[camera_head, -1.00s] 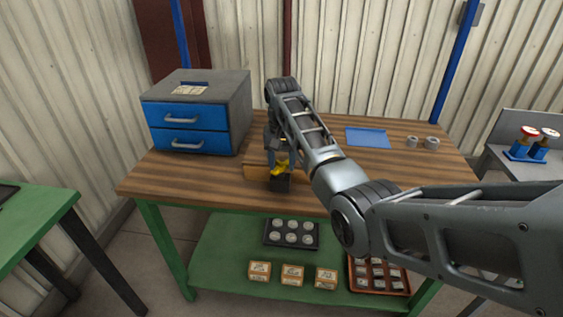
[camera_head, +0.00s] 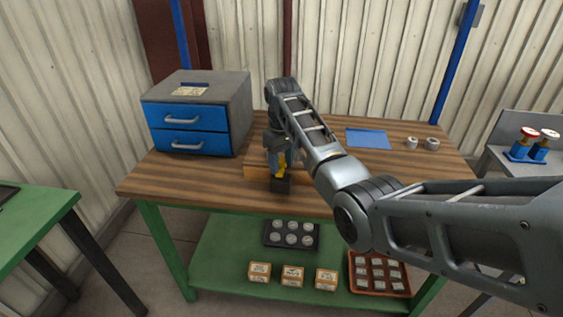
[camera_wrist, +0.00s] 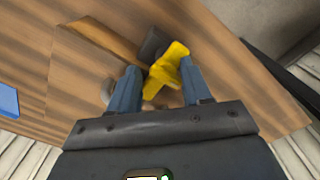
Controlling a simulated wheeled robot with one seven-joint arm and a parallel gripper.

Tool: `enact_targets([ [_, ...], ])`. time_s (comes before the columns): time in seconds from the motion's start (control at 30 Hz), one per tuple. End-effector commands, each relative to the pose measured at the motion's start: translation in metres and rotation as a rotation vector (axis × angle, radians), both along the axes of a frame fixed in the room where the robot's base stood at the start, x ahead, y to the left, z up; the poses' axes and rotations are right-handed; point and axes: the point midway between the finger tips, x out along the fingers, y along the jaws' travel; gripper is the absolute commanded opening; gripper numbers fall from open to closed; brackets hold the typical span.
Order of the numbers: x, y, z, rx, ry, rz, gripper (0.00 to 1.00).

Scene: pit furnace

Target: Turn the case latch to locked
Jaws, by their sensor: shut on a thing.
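The yellow case latch (camera_head: 282,161) shows at my gripper (camera_head: 277,158), in front of a low wooden case (camera_head: 255,171) on the workbench. It now looks close to upright in the head view. In the wrist view the latch (camera_wrist: 166,70) sits between the two blue-grey fingers of my gripper (camera_wrist: 160,82), which is shut on it. A dark block (camera_head: 280,185) stands just below the latch, and it also shows in the wrist view (camera_wrist: 153,45). My gripper and arm hide much of the case.
A blue-fronted drawer cabinet (camera_head: 196,115) stands at the back left of the bench (camera_head: 205,182). A blue sheet (camera_head: 368,138) and two grey rings (camera_head: 432,144) lie to the right. The lower shelf holds trays and small boxes (camera_head: 292,277). The bench's front left is clear.

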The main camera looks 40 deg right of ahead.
Motion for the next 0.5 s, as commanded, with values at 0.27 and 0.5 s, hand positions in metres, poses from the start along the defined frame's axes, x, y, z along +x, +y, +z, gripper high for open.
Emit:
enact_targets([
  [0.27, -0.0065, -0.0043, -0.0073, 0.001, 0.016, 0.008, 0.18],
  [0.5, -0.0064, -0.0044, -0.0073, 0.001, 0.016, 0.007, 0.51],
])
